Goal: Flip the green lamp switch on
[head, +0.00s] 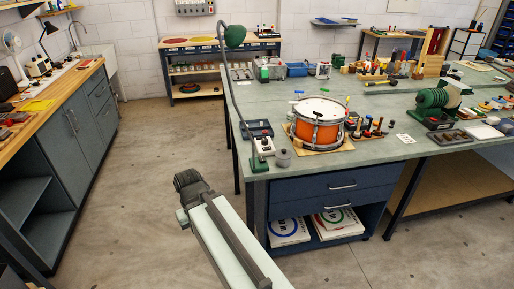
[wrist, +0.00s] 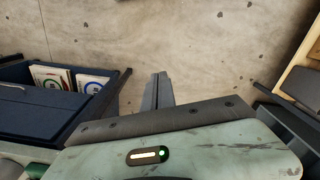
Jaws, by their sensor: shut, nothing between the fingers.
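A green lamp (head: 235,37) with a long grey curved neck stands at the near left corner of the workbench, on a green base (head: 259,163). A small white box with red marks (head: 264,145) sits by the foot of the neck. The lamp's switch is too small to make out, and I cannot tell its position. My gripper (head: 186,182) is shut and empty, low over the open floor, left of the bench corner and apart from the lamp.
The green-topped workbench (head: 210,87) holds an orange drum (head: 318,122), a small grey pot (head: 283,157) and a dark tray (head: 257,128) near the lamp. Blue drawers (head: 333,185) face the floor. A wooden-topped counter (head: 60,92) runs along the left. The floor between is clear.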

